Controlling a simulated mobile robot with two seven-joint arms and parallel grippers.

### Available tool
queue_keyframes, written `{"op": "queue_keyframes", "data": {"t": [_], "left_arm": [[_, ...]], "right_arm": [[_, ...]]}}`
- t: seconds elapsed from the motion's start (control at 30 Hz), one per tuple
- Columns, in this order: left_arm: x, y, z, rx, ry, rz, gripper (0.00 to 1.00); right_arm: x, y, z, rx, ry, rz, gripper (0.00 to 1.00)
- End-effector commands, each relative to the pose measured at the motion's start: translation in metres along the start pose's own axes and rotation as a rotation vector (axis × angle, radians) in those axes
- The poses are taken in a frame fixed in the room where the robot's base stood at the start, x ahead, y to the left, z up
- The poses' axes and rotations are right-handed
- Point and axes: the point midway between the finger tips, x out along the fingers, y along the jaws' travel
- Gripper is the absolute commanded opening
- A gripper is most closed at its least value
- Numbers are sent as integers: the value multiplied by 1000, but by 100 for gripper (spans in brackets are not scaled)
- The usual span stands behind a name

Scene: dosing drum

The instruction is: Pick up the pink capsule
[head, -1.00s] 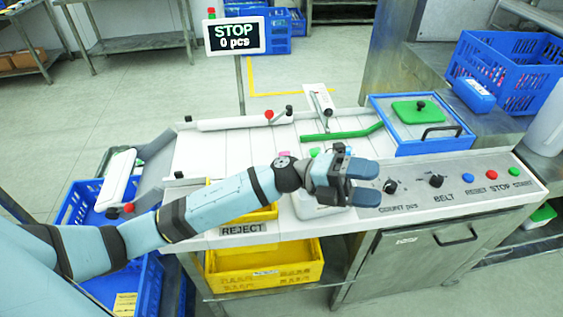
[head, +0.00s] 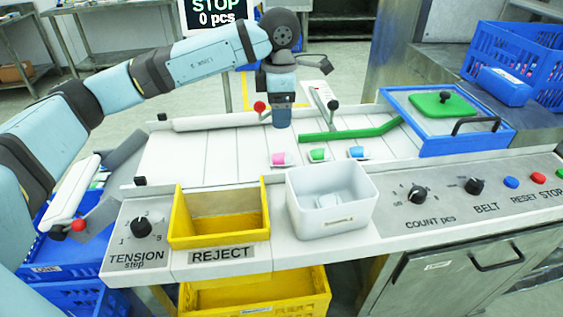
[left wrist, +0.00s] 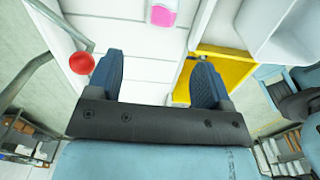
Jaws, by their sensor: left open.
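The pink capsule (head: 279,158) lies on the white belt in the head view, leftmost in a row with a green capsule (head: 318,155) and a blue capsule (head: 356,152). My left gripper (head: 282,122) points down above the belt, behind the pink capsule and apart from it. In the left wrist view its two fingers (left wrist: 156,68) are spread with nothing between them. The pink capsule (left wrist: 162,14) shows there at the top edge, beyond the fingertips. My right gripper is not in view.
A yellow reject bin (head: 219,240) and a white container (head: 330,218) stand in front of the belt. A green guide bar (head: 345,134) and a blue-framed box (head: 465,142) with a green lid are at the right. A red-knobbed lever (head: 260,107) stands at the back.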

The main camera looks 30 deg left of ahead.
Motion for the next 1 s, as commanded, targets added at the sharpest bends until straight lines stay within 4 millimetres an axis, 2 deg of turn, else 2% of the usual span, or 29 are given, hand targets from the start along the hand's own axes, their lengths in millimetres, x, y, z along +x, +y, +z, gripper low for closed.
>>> {"op": "queue_keyframes", "data": {"t": [0.1,0.3,0.57,0.67,0.77,0.83,1.0], "left_arm": [[28,-1,0,1,3,-5,74],[61,-2,1,1,-1,-5,74],[77,-2,2,1,-2,-5,74],[89,-3,2,2,-2,-5,74],[105,-5,4,2,-1,-6,74],[116,-5,4,1,-1,-7,74],[124,-5,4,0,-3,-4,74]], "right_arm": [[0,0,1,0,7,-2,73],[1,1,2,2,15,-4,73],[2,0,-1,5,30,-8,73],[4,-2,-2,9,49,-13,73],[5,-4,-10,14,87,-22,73],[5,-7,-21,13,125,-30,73],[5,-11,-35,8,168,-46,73]]}}
